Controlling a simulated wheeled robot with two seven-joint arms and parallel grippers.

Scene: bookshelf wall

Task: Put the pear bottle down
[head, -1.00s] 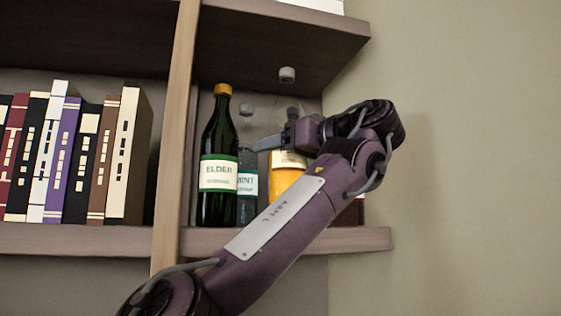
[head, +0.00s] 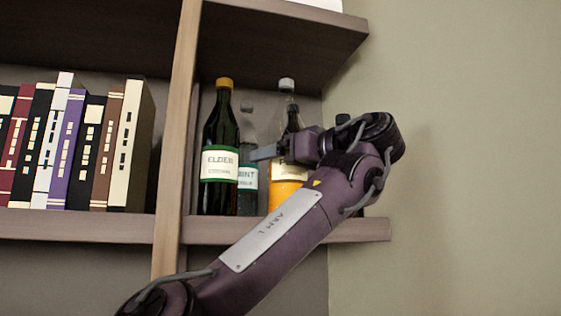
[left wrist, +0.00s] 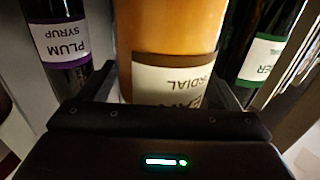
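The pear bottle (head: 288,195) has orange contents, a clear upper part, a grey-white cap and a cream label with a dark band. It stands upright in the right shelf bay, its base at about the shelf board's (head: 300,231) level; my arm partly hides it, so I cannot tell whether it touches. My left gripper (head: 275,152) reaches in from the right around its middle. In the left wrist view the fingers (left wrist: 165,92) lie against both sides of the pear bottle (left wrist: 170,35), whose label appears upside down. My right gripper is not in view.
A dark green elder bottle (head: 219,140) stands left of the pear bottle, with a mint bottle (head: 246,178) between and behind. A plum syrup bottle (left wrist: 62,45) is close on the other side. A wooden upright (head: 176,130) separates the bay from several books (head: 85,150).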

